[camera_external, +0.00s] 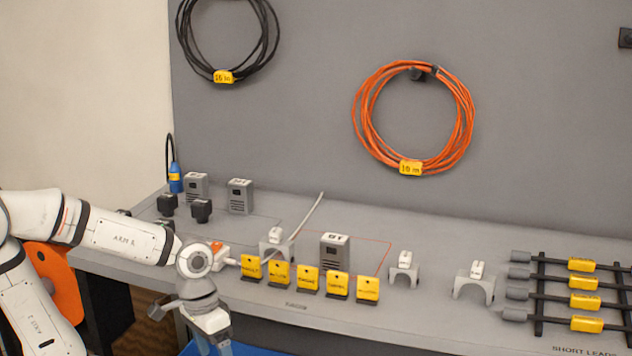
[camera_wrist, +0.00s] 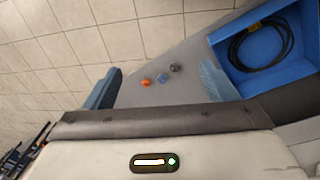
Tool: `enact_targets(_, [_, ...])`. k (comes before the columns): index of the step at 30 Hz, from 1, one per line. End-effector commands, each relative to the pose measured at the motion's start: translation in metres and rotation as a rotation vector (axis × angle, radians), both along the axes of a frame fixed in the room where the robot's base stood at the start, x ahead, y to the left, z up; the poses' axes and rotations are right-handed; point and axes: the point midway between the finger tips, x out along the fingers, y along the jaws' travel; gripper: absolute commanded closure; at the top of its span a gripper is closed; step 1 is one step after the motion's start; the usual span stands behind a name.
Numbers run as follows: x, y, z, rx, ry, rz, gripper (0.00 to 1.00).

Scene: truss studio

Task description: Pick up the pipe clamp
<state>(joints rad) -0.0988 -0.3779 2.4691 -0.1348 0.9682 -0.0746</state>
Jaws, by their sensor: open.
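Grey arched pieces with white tops, which look like pipe clamps, stand upright on the bench. One pipe clamp (camera_external: 404,270) is right of the yellow tags, a larger one (camera_external: 474,283) is farther right, and another (camera_external: 277,247) is behind the tags, partly hidden. My gripper (camera_external: 214,343) hangs at the bench's front edge, left of and lower than these pieces, apart from them. In the wrist view my gripper (camera_wrist: 160,84) has its two blue fingers spread with nothing held between them. No clamp can be made out in the wrist view.
Yellow tags (camera_external: 308,279) stand in a row near the bench front, before a grey box (camera_external: 335,253). Short leads (camera_external: 570,300) lie on a black rack at right. A blue bin (camera_wrist: 233,62) holds a black cable coil (camera_wrist: 260,45).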

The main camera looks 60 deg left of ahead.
Motion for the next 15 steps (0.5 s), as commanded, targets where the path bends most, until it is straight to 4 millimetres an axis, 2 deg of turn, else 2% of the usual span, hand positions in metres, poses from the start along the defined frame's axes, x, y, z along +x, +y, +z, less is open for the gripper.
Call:
enact_targets(1, [0.0, 0.0, 0.035, -0.002, -0.007, 0.007, 0.21])
enact_targets(15, [-0.005, -0.001, 0.198, 0.036, -0.102, -0.048, 0.21])
